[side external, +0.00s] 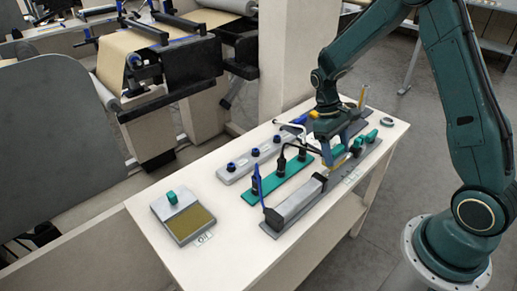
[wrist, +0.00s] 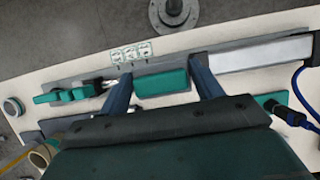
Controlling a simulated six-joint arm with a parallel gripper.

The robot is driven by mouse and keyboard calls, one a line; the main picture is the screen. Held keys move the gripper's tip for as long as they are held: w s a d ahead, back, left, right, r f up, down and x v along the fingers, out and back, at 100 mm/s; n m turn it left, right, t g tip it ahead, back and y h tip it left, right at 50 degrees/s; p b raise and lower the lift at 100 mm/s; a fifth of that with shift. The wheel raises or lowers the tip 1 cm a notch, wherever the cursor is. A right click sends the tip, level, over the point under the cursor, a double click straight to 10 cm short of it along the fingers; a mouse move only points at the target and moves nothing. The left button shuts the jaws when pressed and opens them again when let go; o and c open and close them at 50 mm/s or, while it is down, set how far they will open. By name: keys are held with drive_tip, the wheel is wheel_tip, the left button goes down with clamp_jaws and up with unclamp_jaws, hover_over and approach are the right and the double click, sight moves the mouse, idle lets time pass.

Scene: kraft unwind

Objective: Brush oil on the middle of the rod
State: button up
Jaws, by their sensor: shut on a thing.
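My gripper (side external: 332,160) is low over the front grey rack (side external: 340,172). In the wrist view its two fingers (wrist: 162,85) are on either side of a teal block (wrist: 160,83), and the gripper is shut on it. I cannot tell whether this block is the brush. A small yellow part shows by the fingertips in the side view. The oil tray (side external: 185,218) lies at the left table end, with its dark yellow surface, a teal block (side external: 172,198) on it and an OIL label (side external: 204,238) beside it. I cannot tell for certain which part is the rod.
A silver block (side external: 298,202) sits left of my gripper on the front rack. A teal rack (side external: 285,178) and a grey rack with blue knobs (side external: 250,160) lie behind. Teal tools (wrist: 68,95) lie along the rack. Open tabletop (side external: 245,255) is at the front left.

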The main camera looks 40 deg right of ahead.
drive_tip(key=shift+f, duration=1)
drive_tip(key=shift+f, duration=0.55)
idle(0.8)
drive_tip(key=shift+d, duration=0.2)
drive_tip(key=shift+d, duration=0.5)
drive_tip(key=shift+d, duration=0.1)
drive_tip(key=shift+d, duration=0.55)
drive_tip(key=shift+d, duration=0.2)
drive_tip(key=shift+d, duration=0.5)
